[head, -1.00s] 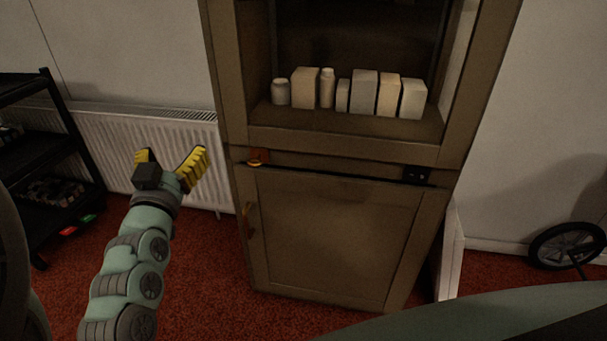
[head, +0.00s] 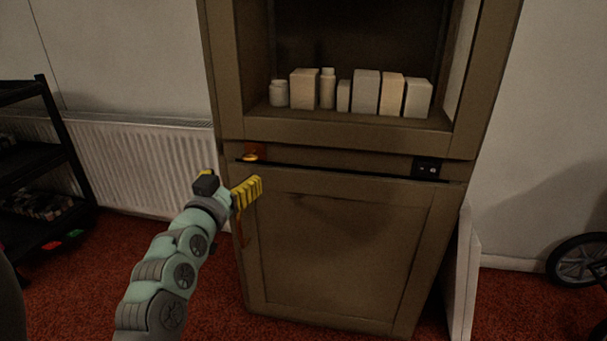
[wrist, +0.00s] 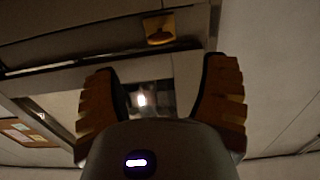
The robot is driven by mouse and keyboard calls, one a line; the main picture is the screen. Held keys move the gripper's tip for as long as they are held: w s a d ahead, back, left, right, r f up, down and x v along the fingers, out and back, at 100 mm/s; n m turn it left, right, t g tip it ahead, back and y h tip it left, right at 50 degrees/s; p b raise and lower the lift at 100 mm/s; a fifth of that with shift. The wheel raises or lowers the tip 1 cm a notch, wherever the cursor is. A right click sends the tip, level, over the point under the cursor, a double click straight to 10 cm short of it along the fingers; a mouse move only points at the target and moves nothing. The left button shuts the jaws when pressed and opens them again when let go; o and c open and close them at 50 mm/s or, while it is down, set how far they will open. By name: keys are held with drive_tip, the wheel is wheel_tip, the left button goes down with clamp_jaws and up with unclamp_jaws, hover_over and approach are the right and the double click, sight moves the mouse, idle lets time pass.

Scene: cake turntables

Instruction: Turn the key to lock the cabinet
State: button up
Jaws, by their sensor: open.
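The brown cabinet (head: 340,250) stands upright, its lower door shut and its upper part an open shelf. A small orange-yellow key-like piece (head: 250,157) sits on a reddish plate at the upper left of the lower door. It also shows in the wrist view (wrist: 160,29), beyond and above the space between the fingers. My gripper (head: 232,180) is open and empty, just below and left of this piece, in front of the door's left edge. In the wrist view both yellow fingers are spread apart (wrist: 160,95). The lock's inner state cannot be seen.
A dark plate with two light dots (head: 427,168) is at the door's upper right. Several pale boxes and jars (head: 365,92) stand on the open shelf. A black rack (head: 40,160) and a white radiator (head: 140,165) are at left. A wheel (head: 580,260) is at right.

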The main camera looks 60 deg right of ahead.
sight(247, 161)
drive_tip(key=b+x, duration=0.2)
drive_tip(key=x, duration=0.8)
drive_tip(key=shift+s, duration=0.1)
drive_tip(key=shift+a, duration=0.1)
drive_tip(key=c, duration=1.2)
